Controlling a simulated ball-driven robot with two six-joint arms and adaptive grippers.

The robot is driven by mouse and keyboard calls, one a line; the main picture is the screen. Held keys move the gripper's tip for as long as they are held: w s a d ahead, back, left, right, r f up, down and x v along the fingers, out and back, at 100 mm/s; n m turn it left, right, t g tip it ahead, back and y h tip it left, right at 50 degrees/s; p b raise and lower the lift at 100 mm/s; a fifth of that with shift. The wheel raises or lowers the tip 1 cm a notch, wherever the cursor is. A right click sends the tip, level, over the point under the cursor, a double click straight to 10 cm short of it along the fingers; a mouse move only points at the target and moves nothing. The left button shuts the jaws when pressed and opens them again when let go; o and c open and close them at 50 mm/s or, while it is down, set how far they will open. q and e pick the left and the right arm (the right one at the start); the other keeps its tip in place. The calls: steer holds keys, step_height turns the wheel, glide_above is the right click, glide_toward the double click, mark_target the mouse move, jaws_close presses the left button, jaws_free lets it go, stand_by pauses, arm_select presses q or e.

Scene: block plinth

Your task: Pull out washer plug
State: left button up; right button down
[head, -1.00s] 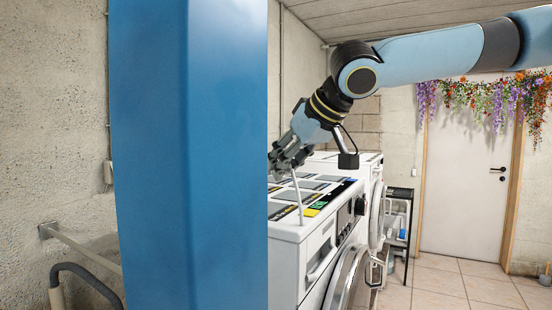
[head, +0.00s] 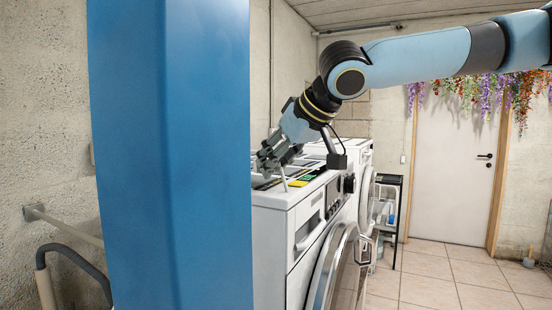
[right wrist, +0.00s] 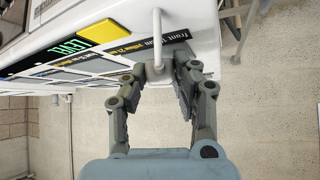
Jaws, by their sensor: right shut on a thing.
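My right gripper (head: 268,160) reaches down to the top of a white washer (head: 272,200). In the right wrist view its two grey jointed fingers (right wrist: 163,72) close around a small grey plug (right wrist: 158,72) at the washer's top. A white rod-like cable (right wrist: 157,35) runs from the plug; it also shows thinly below the gripper in the head view (head: 284,181). The plug itself is hidden behind the fingers in the head view. Whether it sits in a socket I cannot tell. My left gripper is not in view.
A second white machine (head: 355,160) stands behind the washer. A black-framed shelf cart (head: 389,215) stands beyond it. A white door (head: 452,175) is at the back, and the tiled floor (head: 430,275) before it is mostly clear.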

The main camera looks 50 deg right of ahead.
steer(key=shift+f+b, duration=0.35)
steer(key=shift+f, duration=0.35)
steer(key=shift+f+b, duration=0.3)
steer(key=shift+f, duration=0.1)
steer(key=c, duration=0.9)
jaws_free()
steer(key=shift+c, duration=0.2)
steer(key=shift+r, duration=0.15)
step_height(320, 180, up, 10)
steer(key=shift+f, duration=0.1)
